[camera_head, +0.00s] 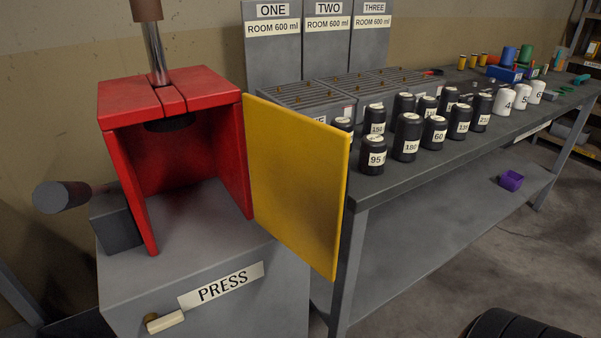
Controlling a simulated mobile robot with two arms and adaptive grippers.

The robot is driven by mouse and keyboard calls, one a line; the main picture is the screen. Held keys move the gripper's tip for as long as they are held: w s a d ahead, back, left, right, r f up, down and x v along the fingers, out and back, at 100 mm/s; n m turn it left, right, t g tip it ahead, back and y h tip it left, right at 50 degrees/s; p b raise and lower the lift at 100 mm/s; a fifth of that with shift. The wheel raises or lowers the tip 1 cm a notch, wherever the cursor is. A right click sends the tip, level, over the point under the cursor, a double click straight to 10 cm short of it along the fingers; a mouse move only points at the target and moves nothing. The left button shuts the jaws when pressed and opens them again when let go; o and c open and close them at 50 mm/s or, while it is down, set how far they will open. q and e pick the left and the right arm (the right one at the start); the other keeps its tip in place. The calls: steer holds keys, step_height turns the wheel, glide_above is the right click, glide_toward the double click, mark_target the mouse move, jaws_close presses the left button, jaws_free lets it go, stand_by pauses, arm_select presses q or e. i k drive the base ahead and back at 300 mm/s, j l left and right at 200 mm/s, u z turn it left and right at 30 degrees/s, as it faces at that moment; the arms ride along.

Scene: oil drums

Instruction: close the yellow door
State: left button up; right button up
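The yellow door (298,180) stands wide open. Its left edge is at the right front edge of the red press housing (170,92), and the panel reaches out to the right and towards me. The front of the red housing is uncovered, and its inside looks empty below the dark press head (170,123). The housing sits on a grey cabinet labelled PRESS (221,284). Neither of my grippers shows in this view, so nothing is seen touching the door.
A grey workbench (446,155) with several black numbered canisters (407,137) stands right behind the door. White canisters (504,102) stand farther along it. A purple box (511,180) is on the lower shelf. A dark rounded thing (510,325) is at the bottom right.

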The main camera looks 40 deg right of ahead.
mark_target(299, 168)
steer(key=l+u, duration=0.2)
steer(key=l, duration=0.35)
steer(key=l+u, duration=0.2)
steer(key=l, duration=0.35)
steer(key=k+l+u, duration=0.2)
steer(key=l, duration=0.3)
steer(key=l+u, duration=0.2)
steer(key=l, duration=0.35)
